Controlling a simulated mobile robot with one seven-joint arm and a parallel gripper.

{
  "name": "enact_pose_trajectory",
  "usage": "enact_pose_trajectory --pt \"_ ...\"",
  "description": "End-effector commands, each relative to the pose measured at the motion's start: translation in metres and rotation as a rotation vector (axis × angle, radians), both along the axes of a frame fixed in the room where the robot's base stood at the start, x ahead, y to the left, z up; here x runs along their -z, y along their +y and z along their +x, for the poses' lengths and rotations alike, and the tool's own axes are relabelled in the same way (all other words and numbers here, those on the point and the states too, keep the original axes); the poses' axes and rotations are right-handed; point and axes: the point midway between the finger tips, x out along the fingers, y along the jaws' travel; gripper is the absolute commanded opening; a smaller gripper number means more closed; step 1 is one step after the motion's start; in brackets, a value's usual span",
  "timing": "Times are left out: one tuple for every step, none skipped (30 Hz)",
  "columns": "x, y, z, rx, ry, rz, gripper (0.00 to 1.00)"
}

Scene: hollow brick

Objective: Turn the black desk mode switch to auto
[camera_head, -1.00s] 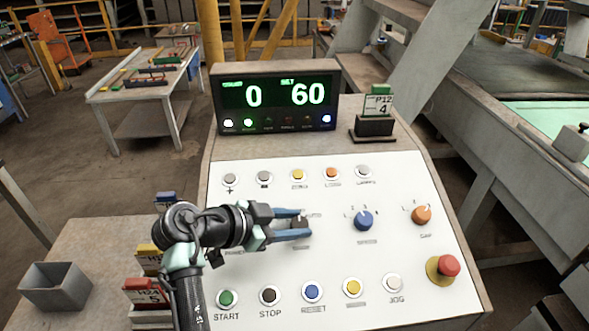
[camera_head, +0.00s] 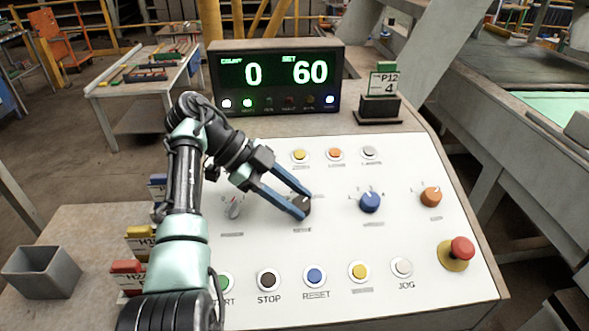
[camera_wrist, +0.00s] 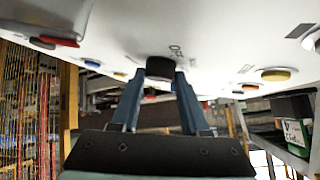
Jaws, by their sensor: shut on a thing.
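The black mode switch (camera_head: 303,206) is a round knob on the white sloping panel, left of the blue knob. My gripper (camera_head: 296,202) reaches it from the upper left, its two blue fingers shut on the knob's sides. In the wrist view the black knob (camera_wrist: 159,68) sits between the fingertips (camera_wrist: 158,76). The fingers and arm hide most of the labels around the knob, so its pointer position cannot be read.
A blue knob (camera_head: 370,202), an orange knob (camera_head: 431,197) and a red mushroom button (camera_head: 461,248) lie to the right. A row of buttons, including STOP (camera_head: 269,279), runs below. A display (camera_head: 275,80) stands behind. My arm covers the panel's left side.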

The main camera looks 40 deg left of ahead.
Motion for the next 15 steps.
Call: enact_pose_trajectory --pt "0.0009 0.0004 -0.0008 0.013 0.010 0.001 0.00" --pt "0.0008 0.0004 -0.0006 0.020 0.012 0.002 0.00" --pt "0.0011 0.0003 -0.0006 0.030 0.014 0.003 0.00" --pt "0.0013 0.0002 -0.0006 0.036 0.014 0.004 0.00" --pt "0.0013 0.0002 -0.0004 0.040 0.016 0.006 0.00" --pt "0.0013 0.0002 -0.0003 0.047 0.017 0.006 0.00" --pt "0.0014 0.0001 -0.0002 0.050 0.018 0.007 0.00" --pt "0.0015 0.0001 -0.0002 0.053 0.019 0.008 0.00" --pt "0.0017 0.0000 -0.0001 0.057 0.018 0.009 0.00" --pt "0.0018 0.0000 -0.0001 0.059 0.019 0.009 0.00" --pt "0.0020 0.0000 -0.0002 0.060 0.019 0.009 0.00" --pt "0.0021 -0.0002 -0.0002 0.061 0.020 0.009 0.00" --pt "0.0023 -0.0002 -0.0001 0.062 0.020 0.010 0.00" --pt "0.0023 -0.0003 -0.0002 0.062 0.021 0.010 0.00" --pt "0.0024 -0.0004 -0.0001 0.062 0.021 0.010 0.00"
